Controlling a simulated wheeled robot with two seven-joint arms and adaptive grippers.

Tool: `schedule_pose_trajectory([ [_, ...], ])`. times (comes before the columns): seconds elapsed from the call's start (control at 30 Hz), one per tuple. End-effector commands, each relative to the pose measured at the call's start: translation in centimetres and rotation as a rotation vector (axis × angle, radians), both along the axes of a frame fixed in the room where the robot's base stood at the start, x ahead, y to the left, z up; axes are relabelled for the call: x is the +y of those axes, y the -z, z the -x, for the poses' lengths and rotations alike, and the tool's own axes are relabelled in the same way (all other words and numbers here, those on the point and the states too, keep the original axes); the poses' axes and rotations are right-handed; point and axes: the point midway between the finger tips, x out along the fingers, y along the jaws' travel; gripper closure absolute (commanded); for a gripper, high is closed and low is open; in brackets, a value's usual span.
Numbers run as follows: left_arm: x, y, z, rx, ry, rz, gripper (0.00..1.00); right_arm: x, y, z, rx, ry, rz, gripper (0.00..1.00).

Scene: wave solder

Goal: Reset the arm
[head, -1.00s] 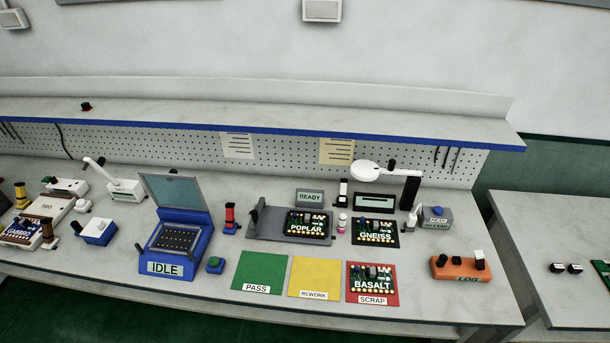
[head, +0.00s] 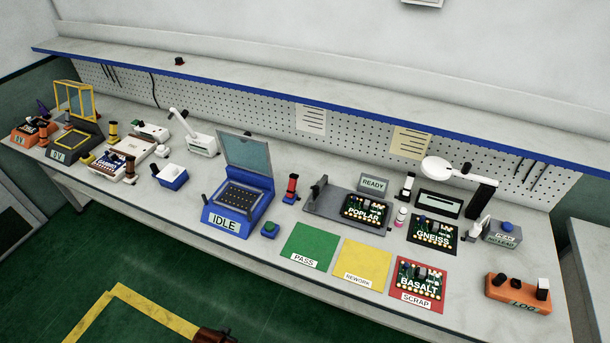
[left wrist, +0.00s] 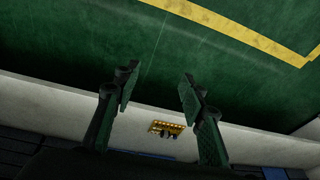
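My left gripper (left wrist: 155,92) shows in the left wrist view with its two fingers spread apart. In the head view neither of my grippers is in sight. On the bench, the BASALT board (head: 420,281) lies on the red SCRAP mat (head: 432,303). The POPLAR board (head: 366,210) is on a grey fixture (head: 322,205), and the GNEISS board (head: 433,236) lies to its right.
The blue IDLE tester (head: 240,195) stands open-lidded mid-bench. The green PASS mat (head: 308,243) and yellow REWORK mat (head: 361,262) are bare. An orange LOG block (head: 517,294) sits at right. Open green floor (head: 75,255) with yellow lines lies before the bench.

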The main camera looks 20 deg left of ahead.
Motion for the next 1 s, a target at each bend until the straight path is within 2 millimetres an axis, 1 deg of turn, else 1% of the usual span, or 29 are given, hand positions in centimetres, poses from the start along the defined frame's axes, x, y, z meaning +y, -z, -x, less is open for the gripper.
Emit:
schedule_pose_trajectory([
  [0.03,-0.1,2.3,0.3,0.015,0.003,0.003,0.62,0.0,0.0,0.0,0.000,0.000,0.000,0.60],
  [0.07,-0.2,3.6,0.4,0.021,0.005,0.004,0.62,0.0,0.0,0.0,0.000,0.000,0.000,0.60],
  [0.1,-0.3,5.6,0.6,0.029,0.008,0.006,0.62,0.0,0.0,0.0,0.000,0.000,0.000,0.60],
  [0.17,-0.5,8.8,1.3,0.041,0.014,0.009,0.62,0.0,0.0,0.0,0.000,0.000,0.000,0.60],
  [0.2,-0.6,11.0,1.9,0.051,0.018,0.010,0.62,0.0,0.0,0.0,0.000,0.000,0.000,0.60],
  [0.27,-0.7,14.1,2.9,0.062,0.025,0.013,0.62,0.0,0.0,0.0,0.000,0.000,0.000,0.60],
  [0.3,-0.8,16.2,3.8,0.072,0.029,0.015,0.62,0.0,0.0,0.0,-0.001,0.000,0.000,0.60],
  [0.37,-1.0,19.0,5.2,0.084,0.035,0.017,0.62,0.0,0.0,0.0,-0.001,0.000,0.000,0.60],
  [0.4,-1.1,20.9,6.4,0.094,0.040,0.018,0.62,0.0,0.0,0.0,-0.001,0.000,0.000,0.60],
  [0.47,-1.2,23.4,8.2,0.106,0.046,0.020,0.62,0.0,0.0,-0.1,-0.001,0.000,0.000,0.60],
  [0.5,-1.3,25.0,9.5,0.114,0.051,0.022,0.62,0.0,0.0,-0.1,-0.001,0.000,0.000,0.60],
  [0.57,-1.3,27.2,11.7,0.129,0.057,0.023,0.62,0.0,0.0,-0.1,-0.001,0.000,0.000,0.60],
  [0.6,-1.3,28.5,13.1,0.136,0.062,0.024,0.62,0.0,0.0,-0.1,-0.001,0.000,0.000,0.60],
  [0.7,-1.2,31.0,16.7,0.155,0.072,0.025,0.62,0.0,0.0,-0.1,-0.001,0.000,0.000,0.60],
  [0.8,-1.1,32.6,19.7,0.168,0.080,0.026,0.62,0.0,0.0,-0.1,-0.001,0.000,0.000,0.60],
  [0.9,-1.0,33.4,21.7,0.175,0.087,0.027,0.62,0.0,0.0,-0.1,-0.001,0.000,0.000,0.60],
  [1.0,-0.9,33.8,22.8,0.180,0.089,0.027,0.62,0.0,0.0,-0.1,-0.001,0.000,0.000,0.60],
])
